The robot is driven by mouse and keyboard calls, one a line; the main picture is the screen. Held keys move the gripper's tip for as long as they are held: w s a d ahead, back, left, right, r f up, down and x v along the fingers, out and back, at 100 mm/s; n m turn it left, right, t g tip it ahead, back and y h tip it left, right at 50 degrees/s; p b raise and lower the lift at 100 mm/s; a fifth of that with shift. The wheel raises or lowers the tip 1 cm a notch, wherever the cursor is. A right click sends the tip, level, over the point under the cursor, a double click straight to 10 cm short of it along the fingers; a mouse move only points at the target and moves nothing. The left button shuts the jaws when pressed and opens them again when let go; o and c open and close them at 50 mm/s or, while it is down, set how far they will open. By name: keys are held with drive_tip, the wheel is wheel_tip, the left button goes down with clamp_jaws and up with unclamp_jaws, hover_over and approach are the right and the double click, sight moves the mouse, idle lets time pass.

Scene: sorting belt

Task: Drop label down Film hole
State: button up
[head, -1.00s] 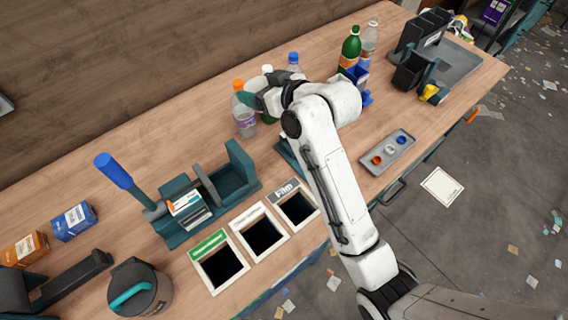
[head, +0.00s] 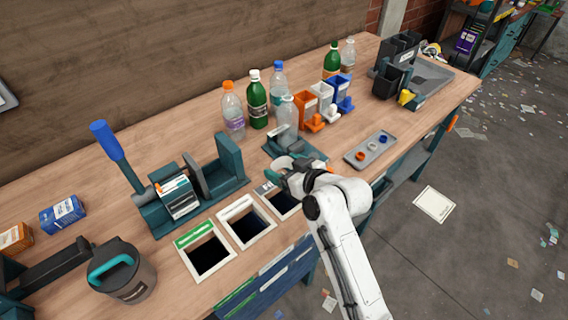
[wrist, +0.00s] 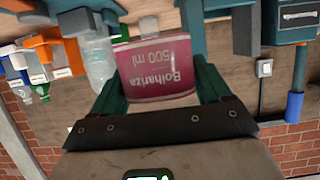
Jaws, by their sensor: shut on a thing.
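My gripper (head: 288,172) is shut on a pink label (wrist: 157,68) marked "Bolhariza 500 ml", seen upside down between the two teal fingers in the wrist view. In the head view my gripper is above the Film hole (head: 283,205), the rightmost of three framed holes, near its far edge. My gripper and arm hide part of that hole's frame and its grey sign. The label shows there only as a small pale patch by the fingers.
The green-signed hole (head: 208,255) and a white-framed hole (head: 246,227) lie left of it. A clear bottle (head: 287,120) stands in a teal holder just behind my gripper. A grey tray (head: 378,150) with caps lies to the right.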

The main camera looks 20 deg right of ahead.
wheel_tip(320, 180, down, 12)
drive_tip(key=b, duration=0.9)
drive_tip(key=shift+r, duration=0.25)
drive_tip(key=shift+s+f+b, duration=0.25)
drive_tip(key=shift+f+b, duration=0.2)
drive_tip(key=shift+f, duration=0.3)
drive_tip(key=o, duration=0.6)
drive_tip(key=shift+o, duration=0.9)
drive_tip(key=shift+s, duration=0.1)
drive_tip(key=v, duration=0.3)
drive_tip(key=r+v, duration=0.1)
drive_tip(key=v, duration=0.7)
drive_tip(key=shift+w+r, duration=0.3)
drive_tip(key=shift+w, duration=0.05)
